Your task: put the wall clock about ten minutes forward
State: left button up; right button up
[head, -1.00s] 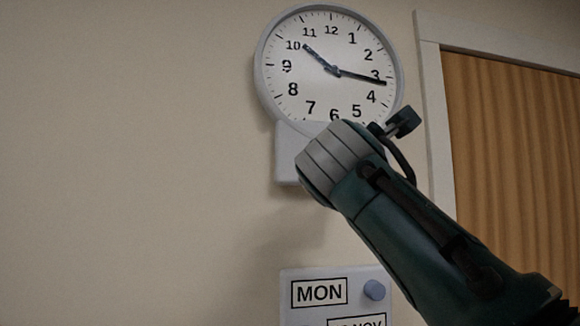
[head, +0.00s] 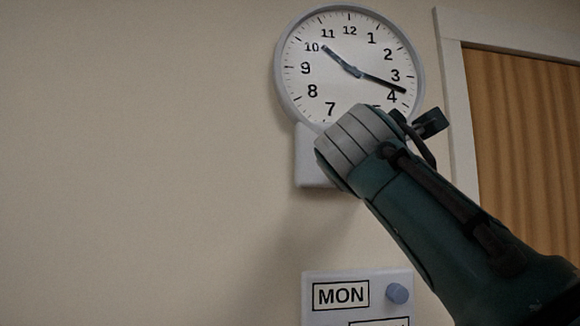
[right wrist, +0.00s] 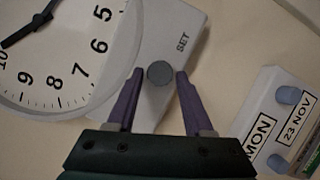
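The round white wall clock (head: 325,90) with a grey rim hangs at the top of the head view. Its hour hand points just past 10 and its minute hand (head: 385,83) between 3 and 4. A pale housing (head: 312,165) below it is partly hidden by my right arm. In the right wrist view this housing is marked SET and carries a round grey knob (right wrist: 160,73). My right gripper (right wrist: 160,76) has a purple finger on each side of the knob, close against it. The head view hides its fingers. My left gripper is not in view.
A calendar panel (head: 380,277) reading MON, with a blue knob (head: 397,293), is on the wall below. The right wrist view also shows 23 NOV on it. A wooden door (head: 530,130) with a pale frame stands at right. The wall at left is bare.

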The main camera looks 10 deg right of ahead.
jog(key=shift+o, duration=1.2)
jog(key=r+p+v, duration=0.1)
jog(key=v, duration=0.9)
jog(key=shift+f, duration=0.45)
